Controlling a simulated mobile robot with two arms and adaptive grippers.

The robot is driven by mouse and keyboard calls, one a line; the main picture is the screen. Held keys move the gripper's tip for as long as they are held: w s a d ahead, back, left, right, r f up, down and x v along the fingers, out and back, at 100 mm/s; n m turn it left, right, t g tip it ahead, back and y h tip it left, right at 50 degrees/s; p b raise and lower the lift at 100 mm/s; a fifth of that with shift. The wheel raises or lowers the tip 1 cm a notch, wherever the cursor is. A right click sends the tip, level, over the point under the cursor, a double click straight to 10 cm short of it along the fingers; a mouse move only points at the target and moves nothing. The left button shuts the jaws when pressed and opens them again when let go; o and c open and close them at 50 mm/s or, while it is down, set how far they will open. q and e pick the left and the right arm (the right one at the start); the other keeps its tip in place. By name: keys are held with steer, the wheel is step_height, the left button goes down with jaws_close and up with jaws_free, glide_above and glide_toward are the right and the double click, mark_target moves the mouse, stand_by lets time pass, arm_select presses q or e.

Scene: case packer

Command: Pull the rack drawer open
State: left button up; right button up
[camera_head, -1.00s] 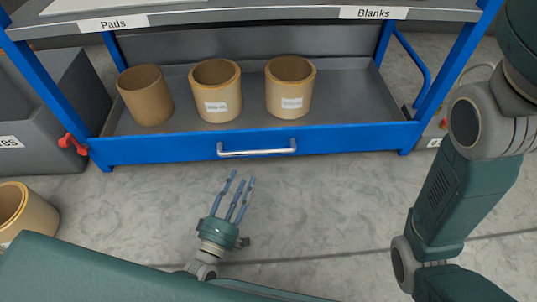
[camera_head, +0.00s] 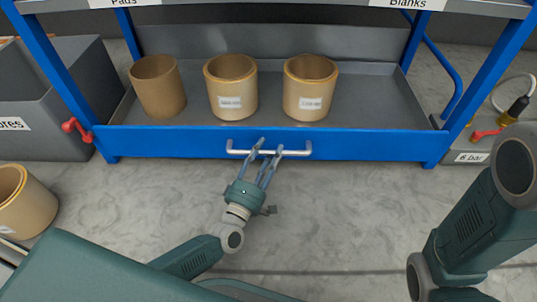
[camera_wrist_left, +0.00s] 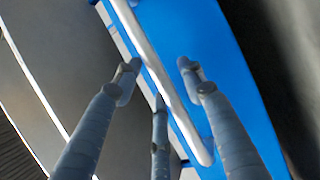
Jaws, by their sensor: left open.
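The rack drawer (camera_head: 190,143) is a low blue-fronted tray at the bottom of the blue rack, with a silver bar handle (camera_head: 236,151) on its front. My left gripper (camera_head: 264,152) is open, its fingers reaching up to the handle in the head view. In the left wrist view the handle (camera_wrist_left: 145,50) runs diagonally between the open fingers (camera_wrist_left: 158,85), with the blue drawer front (camera_wrist_left: 225,75) behind it. I cannot tell whether any finger touches the bar. My right gripper is not in view.
Three tan cylinders (camera_head: 231,88) stand in the drawer, two with white labels. Another tan cylinder (camera_head: 24,200) stands on the floor at the left. Grey boxes flank the rack, with a red valve (camera_head: 76,128) at the left.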

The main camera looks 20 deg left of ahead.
arm_select(q)
steer(key=shift+w, duration=0.15)
jaws_close()
